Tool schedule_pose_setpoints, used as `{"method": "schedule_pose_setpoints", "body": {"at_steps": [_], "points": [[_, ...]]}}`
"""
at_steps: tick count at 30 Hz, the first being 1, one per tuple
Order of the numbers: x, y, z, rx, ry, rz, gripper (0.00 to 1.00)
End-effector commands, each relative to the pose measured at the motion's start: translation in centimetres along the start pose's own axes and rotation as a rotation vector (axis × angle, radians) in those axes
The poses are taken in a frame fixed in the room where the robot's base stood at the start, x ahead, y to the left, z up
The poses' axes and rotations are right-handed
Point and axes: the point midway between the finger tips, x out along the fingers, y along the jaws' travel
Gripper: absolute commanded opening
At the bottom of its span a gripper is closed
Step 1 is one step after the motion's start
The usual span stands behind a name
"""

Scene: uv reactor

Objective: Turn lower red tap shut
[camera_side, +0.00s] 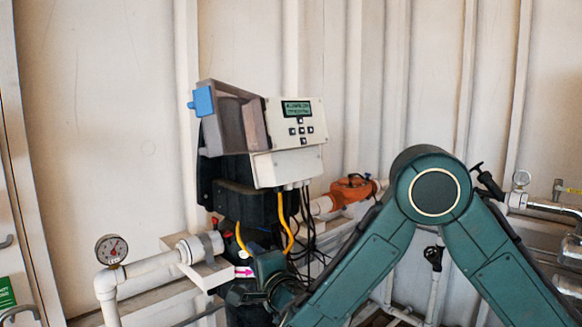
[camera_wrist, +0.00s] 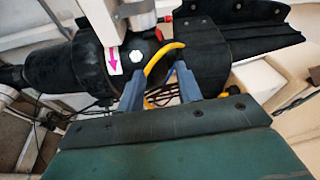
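The black reactor body (camera_side: 248,205) stands against the wall in the side view. In the wrist view its dark housing (camera_wrist: 75,65) lies across the top. Small red parts show beside it, one in the side view (camera_side: 214,222) and one at the top of the wrist view (camera_wrist: 159,34). I cannot tell which is the lower red tap. My gripper (camera_wrist: 157,78) has its two blue-grey fingers apart. A yellow cable (camera_wrist: 165,52) passes between and beyond them, and I see nothing gripped. In the side view my wrist is low beside the reactor; the fingertips are not clear there.
A control box (camera_side: 297,122) with a display and open cover (camera_side: 232,125) is above. A pressure gauge (camera_side: 111,249) and white pipe (camera_side: 150,264) stand left. An orange valve (camera_side: 352,190) is behind. Hanging black cables (camera_side: 308,235) and a yellow cable (camera_side: 283,225) run close to my wrist.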

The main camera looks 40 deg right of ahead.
Motion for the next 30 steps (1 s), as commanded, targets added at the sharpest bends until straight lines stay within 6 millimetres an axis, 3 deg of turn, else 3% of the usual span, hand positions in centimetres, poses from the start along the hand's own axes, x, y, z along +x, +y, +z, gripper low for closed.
{"method": "schedule_pose_setpoints", "body": {"at_steps": [8,14,21,30], "points": [[-0.3,-1.6,-5.3,-0.102,0.104,0.123,0.35],[-1.8,-2.4,-9.9,-0.217,0.147,0.28,0.35],[-4.9,-2.9,-14.2,-0.367,0.109,0.472,0.35],[-10.2,-3.1,-17.5,-0.575,-0.067,0.664,0.35]]}}
